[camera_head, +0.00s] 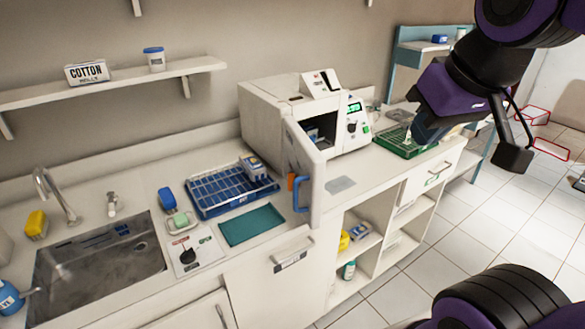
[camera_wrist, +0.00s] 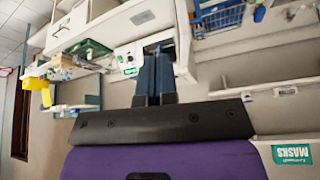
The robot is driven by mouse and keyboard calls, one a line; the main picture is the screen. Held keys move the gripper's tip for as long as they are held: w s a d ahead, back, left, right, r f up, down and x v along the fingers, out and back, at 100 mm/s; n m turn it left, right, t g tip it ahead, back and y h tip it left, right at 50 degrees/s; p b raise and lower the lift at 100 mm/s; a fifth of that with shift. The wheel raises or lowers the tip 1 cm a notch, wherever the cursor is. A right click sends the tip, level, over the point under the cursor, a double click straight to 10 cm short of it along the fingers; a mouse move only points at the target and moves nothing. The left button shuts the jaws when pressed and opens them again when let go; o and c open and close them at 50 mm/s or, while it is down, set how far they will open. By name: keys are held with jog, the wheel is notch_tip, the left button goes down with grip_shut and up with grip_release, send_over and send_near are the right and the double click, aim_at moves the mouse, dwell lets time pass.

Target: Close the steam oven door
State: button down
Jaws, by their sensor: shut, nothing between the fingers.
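The steam oven (camera_head: 262,115) is a white box on the counter with a green display and buttons on its right front panel. Its white door (camera_head: 303,165) stands open, swung out to the left over the counter's front edge, with a blue handle (camera_head: 301,194) on it. The dark chamber shows behind the door. The oven's control panel also shows in the wrist view (camera_wrist: 127,60). My gripper (camera_head: 422,134) is right of the oven and apart from the door, over the green tray. In the wrist view its blue fingers (camera_wrist: 154,72) are together and hold nothing.
A green tray (camera_head: 398,146) lies on the counter right of the oven. A blue rack (camera_head: 212,194), a teal mat (camera_head: 251,225) and a sink (camera_head: 98,262) lie left of the door. A wall shelf (camera_head: 120,80) hangs above. Open floor (camera_head: 435,255) lies in front.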

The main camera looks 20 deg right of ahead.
jog(key=w+a+f+m+g+h, duration=0.15)
jog(key=w+a+f, duration=0.25)
jog(key=w, duration=0.4)
jog(key=w+a+f+m+g+h, duration=0.1)
jog(key=w+a+f+g+h, duration=0.15)
jog(key=w+a, duration=0.4)
jog(key=w+a+f+m+t+h, duration=0.1)
jog(key=w+a+f, duration=0.3)
jog(key=a+f, duration=0.25)
jog(key=w+a+f+t+h, duration=0.1)
jog(key=w+a+f+h, duration=0.1)
jog(key=w+a+f, duration=0.45)
jog(key=d+f, duration=0.9)
jog(key=d, duration=0.1)
jog(key=shift+s+d+f, duration=0.15)
jog(key=shift+s+f, duration=0.05)
jog(key=shift+f, duration=0.05)
jog(key=shift+d, duration=0.1)
